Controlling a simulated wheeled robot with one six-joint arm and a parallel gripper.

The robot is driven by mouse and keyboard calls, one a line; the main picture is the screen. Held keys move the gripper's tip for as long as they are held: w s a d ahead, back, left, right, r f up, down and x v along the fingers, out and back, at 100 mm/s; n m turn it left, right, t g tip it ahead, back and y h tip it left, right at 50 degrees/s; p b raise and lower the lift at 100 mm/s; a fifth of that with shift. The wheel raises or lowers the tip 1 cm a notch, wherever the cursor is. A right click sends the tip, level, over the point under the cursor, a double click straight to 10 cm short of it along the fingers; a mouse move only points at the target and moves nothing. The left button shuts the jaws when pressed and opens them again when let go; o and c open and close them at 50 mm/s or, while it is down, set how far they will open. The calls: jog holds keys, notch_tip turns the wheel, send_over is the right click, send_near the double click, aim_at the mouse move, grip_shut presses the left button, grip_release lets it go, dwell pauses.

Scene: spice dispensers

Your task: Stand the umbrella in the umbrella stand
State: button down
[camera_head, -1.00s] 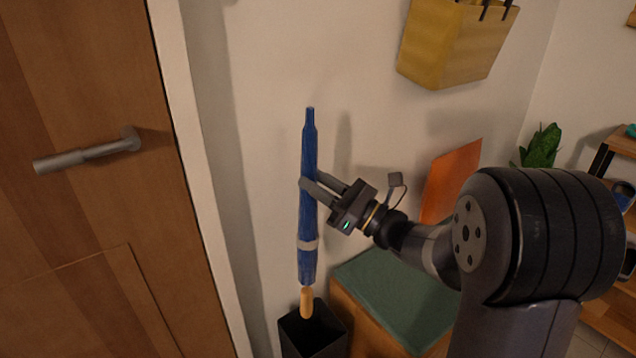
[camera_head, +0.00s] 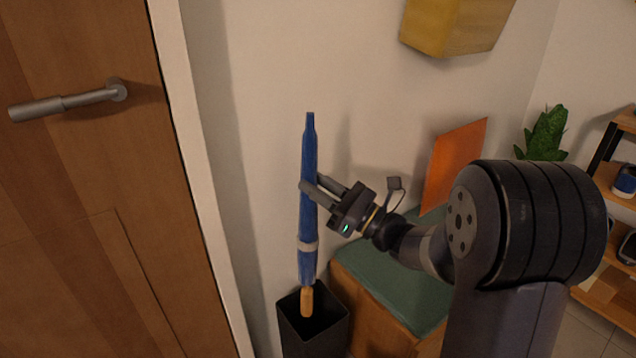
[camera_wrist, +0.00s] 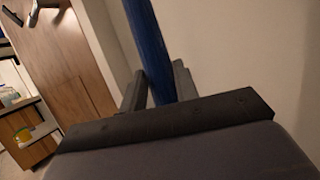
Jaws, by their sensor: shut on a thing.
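The blue umbrella (camera_head: 308,215) hangs upright with its wooden handle (camera_head: 306,301) pointing down and its tip up. My gripper (camera_head: 310,186) is shut on its upper-middle part, and the wrist view shows the blue shaft (camera_wrist: 149,45) between the two fingers (camera_wrist: 157,92). The black umbrella stand (camera_head: 322,336) is below, at the bottom of the head view. The handle overlaps the stand's opening in the picture; I cannot tell how far the handle's end is inside it.
A wooden bench with a green cushion (camera_head: 385,270) stands right of the umbrella stand. A wooden door (camera_head: 90,200) is on the left. An orange panel (camera_head: 455,160) leans on the wall behind the bench. A yellow wall box (camera_head: 455,28) hangs above.

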jog(key=shift+f+b, duration=4.1)
jog(key=shift+f, duration=2.05)
notch_tip(320, 180, down, 8)
jog(key=shift+r, duration=0.15)
jog(key=c, duration=1)
grip_release()
jog(key=shift+d, duration=0.1)
jog(key=p+v, duration=0.3)
jog(key=v, duration=0.7)
jog(key=shift+s+d+f, duration=0.2)
jog(key=shift+d, duration=0.1)
jog(key=shift+a, duration=0.1)
